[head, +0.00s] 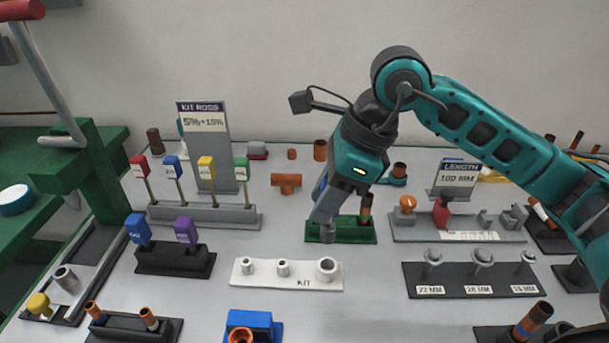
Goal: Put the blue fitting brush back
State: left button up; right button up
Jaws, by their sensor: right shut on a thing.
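My right gripper (327,222) reaches down from the right, over the left part of a green holder (345,238). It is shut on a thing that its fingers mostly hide. A narrow blue part, which I take for the blue fitting brush (319,189), shows at the left side of the fingers. Whether its lower end touches the holder I cannot tell. A copper-coloured piece (366,206) stands upright at the right end of the green holder. My left gripper is not in view.
A white kit tray (250,277) lies in front of the green holder. A grey stand (460,232) is close on its right. Left are the rod rack (210,216) and a black stand (175,264) with blue and purple pieces. An orange tee (286,182) lies behind.

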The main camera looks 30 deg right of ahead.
aim_at(327, 225)
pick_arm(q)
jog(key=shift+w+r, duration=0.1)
pick_arm(e)
jog(key=shift+d, duration=0.2)
jog(key=shift+f+b, duration=0.1)
jog(key=shift+b, duration=0.25)
notch_tip(327, 225, down, 4)
jog(key=b, duration=0.3)
jog(key=shift+b, duration=0.3)
jog(key=shift+f, duration=0.1)
jog(key=shift+b, duration=0.3)
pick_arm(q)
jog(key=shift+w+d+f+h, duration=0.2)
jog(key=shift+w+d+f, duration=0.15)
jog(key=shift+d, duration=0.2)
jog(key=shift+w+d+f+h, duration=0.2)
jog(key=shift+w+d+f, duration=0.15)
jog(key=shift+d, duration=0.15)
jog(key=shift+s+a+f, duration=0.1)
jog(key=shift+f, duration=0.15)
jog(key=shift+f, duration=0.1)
